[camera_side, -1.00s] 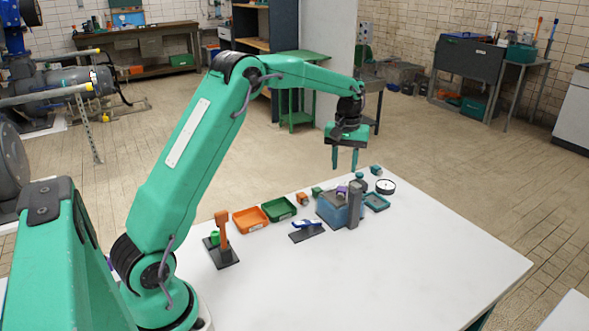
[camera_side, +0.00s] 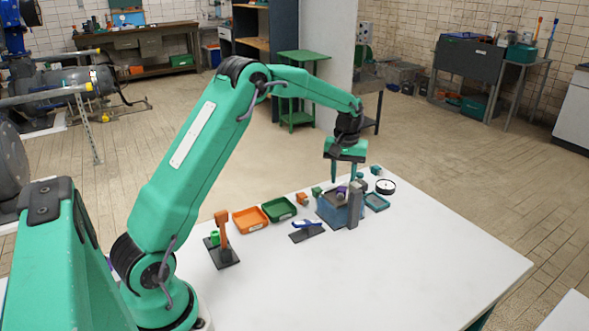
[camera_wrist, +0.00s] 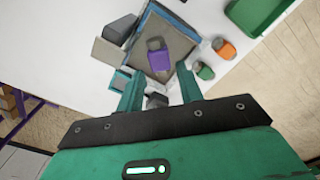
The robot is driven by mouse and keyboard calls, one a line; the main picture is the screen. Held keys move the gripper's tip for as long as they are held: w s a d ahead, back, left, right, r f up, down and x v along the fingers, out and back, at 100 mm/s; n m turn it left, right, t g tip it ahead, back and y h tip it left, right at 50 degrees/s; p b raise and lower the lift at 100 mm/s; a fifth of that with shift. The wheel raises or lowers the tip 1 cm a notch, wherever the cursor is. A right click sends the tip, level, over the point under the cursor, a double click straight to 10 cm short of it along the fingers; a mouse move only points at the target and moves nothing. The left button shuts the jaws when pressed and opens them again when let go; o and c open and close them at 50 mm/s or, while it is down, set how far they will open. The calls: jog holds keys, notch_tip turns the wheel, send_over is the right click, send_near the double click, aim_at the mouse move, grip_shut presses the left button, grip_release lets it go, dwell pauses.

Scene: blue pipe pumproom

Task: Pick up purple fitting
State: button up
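The purple fitting (camera_side: 342,190) rests on the grey top of a blue box (camera_side: 326,208). In the wrist view the purple fitting (camera_wrist: 159,60), with a grey end, lies on the box's grey surface (camera_wrist: 179,40) inside a blue rim. My gripper (camera_side: 348,179) is open and empty, its green fingers pointing down just above the box. In the wrist view the fitting shows just beyond the gap between my fingertips (camera_wrist: 160,88), apart from both. A dark grey fitting (camera_wrist: 157,100) shows between the fingers, lower in that view.
A tall grey block (camera_side: 355,204) stands against the box. Orange (camera_side: 302,198) and green (camera_side: 317,191) fittings sit beside it. Orange (camera_side: 250,220) and green (camera_side: 279,209) trays, a small teal tray (camera_side: 377,202) and a round white gauge (camera_side: 385,187) surround them. The table's front is clear.

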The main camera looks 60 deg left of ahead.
aim_at(342, 187)
jog(key=shift+f, duration=1.8)
grip_shut()
jog(key=shift+r, duration=0.2)
notch_tip(342, 187, up, 10)
jog(key=shift+f, duration=0.15)
